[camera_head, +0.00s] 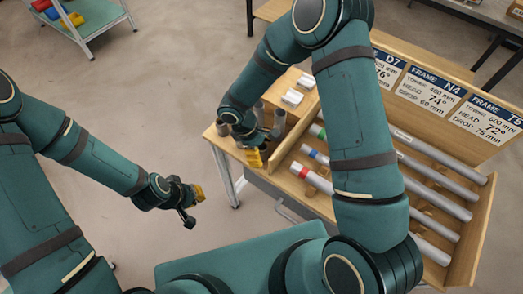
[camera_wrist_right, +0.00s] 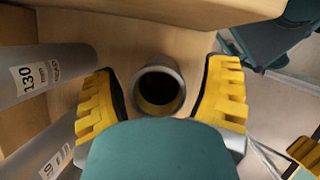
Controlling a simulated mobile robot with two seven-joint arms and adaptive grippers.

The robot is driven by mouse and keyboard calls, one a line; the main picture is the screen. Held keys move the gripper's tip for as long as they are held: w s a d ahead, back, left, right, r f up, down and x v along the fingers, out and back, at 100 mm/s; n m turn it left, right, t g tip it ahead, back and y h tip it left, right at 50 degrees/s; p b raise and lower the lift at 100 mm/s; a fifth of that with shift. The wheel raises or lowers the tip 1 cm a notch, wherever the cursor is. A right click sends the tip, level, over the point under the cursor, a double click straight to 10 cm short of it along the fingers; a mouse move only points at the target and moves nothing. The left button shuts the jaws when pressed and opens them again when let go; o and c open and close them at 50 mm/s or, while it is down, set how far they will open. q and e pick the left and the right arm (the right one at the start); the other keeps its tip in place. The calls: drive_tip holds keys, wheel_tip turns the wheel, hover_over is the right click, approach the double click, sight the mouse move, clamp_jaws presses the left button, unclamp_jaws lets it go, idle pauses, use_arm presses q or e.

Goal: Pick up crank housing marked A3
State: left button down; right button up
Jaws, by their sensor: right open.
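A short grey round housing with an open bore (camera_wrist_right: 159,91) shows end-on in the right wrist view, between the two yellow fingers of my right gripper (camera_wrist_right: 161,100). There is a gap on each side of it, so the fingers do not grip it. No A3 mark is readable. In the head view my right gripper (camera_head: 265,147) is low at the left end of the wooden bench, among short grey cylinders, and partly hides them. My left gripper (camera_head: 192,207) hangs empty over the floor, left of the bench, with its fingers apart.
Two larger grey tubes with white labels (camera_wrist_right: 30,77) lie left of the fingers in the wrist view. A wooden block edge (camera_wrist_right: 180,12) is close above. In the head view, long grey tubes (camera_head: 430,175) fill a wooden rack, and frame signs (camera_head: 430,88) stand behind.

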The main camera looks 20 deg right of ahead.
clamp_jaws()
drive_tip(key=shift+r, duration=0.1)
